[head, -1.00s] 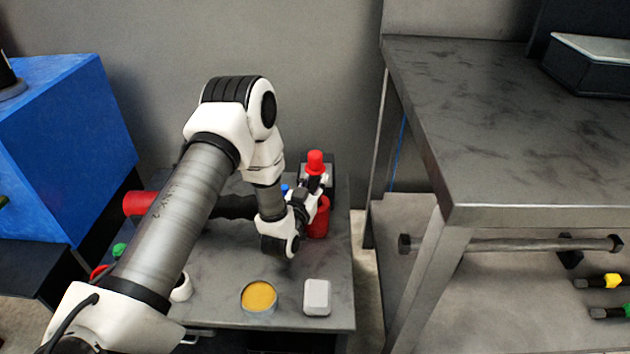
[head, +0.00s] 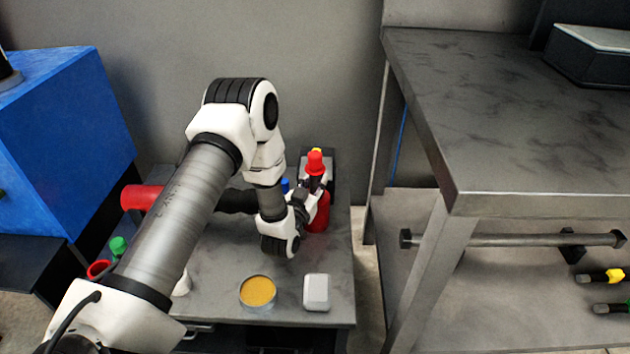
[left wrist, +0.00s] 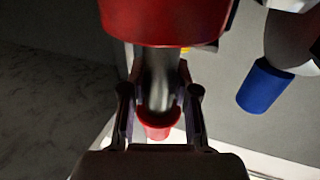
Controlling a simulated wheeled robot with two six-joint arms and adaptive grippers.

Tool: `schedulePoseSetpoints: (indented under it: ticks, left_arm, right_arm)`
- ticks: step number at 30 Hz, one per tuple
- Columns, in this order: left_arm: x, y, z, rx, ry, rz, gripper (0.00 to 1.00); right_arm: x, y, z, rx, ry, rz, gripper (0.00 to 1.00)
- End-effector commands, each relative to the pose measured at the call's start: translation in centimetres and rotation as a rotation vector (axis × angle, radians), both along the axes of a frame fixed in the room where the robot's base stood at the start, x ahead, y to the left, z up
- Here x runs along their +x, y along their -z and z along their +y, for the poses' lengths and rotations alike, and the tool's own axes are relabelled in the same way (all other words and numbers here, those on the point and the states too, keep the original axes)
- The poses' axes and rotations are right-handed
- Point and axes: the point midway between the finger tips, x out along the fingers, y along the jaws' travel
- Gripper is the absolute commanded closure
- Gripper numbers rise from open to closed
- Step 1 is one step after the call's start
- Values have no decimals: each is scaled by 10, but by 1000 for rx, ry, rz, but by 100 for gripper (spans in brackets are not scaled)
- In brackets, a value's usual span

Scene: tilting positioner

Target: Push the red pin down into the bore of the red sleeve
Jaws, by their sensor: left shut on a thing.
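The red pin has a red head (head: 315,162) and a grey metal shaft (left wrist: 158,80). My left gripper (head: 318,188) is shut on the shaft just below the head, and the pin looks about upright. The red sleeve (head: 319,217) stands on the small table directly below the pin. In the left wrist view, which seems upside down, the sleeve (left wrist: 165,22) fills the top and the pin head (left wrist: 158,125) shows beyond the fingers. The shaft runs up to the sleeve's rim. The bore is hidden, so I cannot tell how deep the pin is. My right gripper is not in view.
A round tin with yellow contents (head: 258,292) and a light grey block (head: 316,291) stand at the table's front. A blue piece (left wrist: 262,86) is close beside my gripper. A dark box (head: 329,168) is behind the sleeve. A taller bench (head: 520,120) stands to the right.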

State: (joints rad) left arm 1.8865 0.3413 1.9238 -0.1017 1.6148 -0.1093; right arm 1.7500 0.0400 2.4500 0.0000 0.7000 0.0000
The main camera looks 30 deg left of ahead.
Motion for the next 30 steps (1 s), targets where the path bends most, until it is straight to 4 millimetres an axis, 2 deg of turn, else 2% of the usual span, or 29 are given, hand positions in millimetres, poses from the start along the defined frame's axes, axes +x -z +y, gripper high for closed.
schedulePoseSetpoints:
  ticks: [30]
  left_arm:
    - [1,23,0,1,0,-4,100]
  right_arm:
    - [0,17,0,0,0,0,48]
